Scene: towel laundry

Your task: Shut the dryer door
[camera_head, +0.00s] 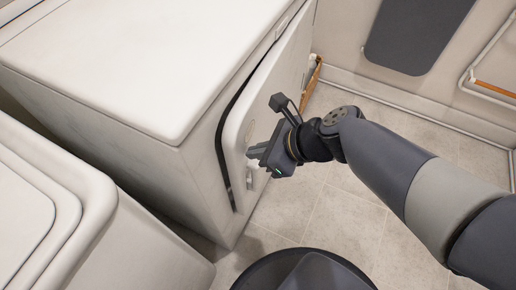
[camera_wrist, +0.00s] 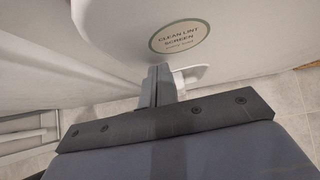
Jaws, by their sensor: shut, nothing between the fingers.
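The dryer (camera_head: 115,70) is a white box in the upper left of the head view. Its door (camera_head: 270,95) stands slightly ajar, with a dark gap along its near edge. In the wrist view the door (camera_wrist: 245,50) fills the upper right and bears a round "CLEAN LINT SCREEN" label (camera_wrist: 180,37). A small pale handle (camera_wrist: 190,76) shows just beyond the fingers. My gripper (camera_head: 256,153) is shut and empty, its fingertips at the door's outer face near the handle. It also shows in the wrist view (camera_wrist: 158,75). Whether the fingertips touch the door I cannot tell.
Another white appliance (camera_head: 90,235) stands at the lower left, close to the dryer. A wooden-edged item (camera_head: 313,80) stands on the floor behind the door. The tiled floor (camera_head: 345,215) right of the dryer is mostly clear. A wall rack (camera_head: 495,75) is at the far right.

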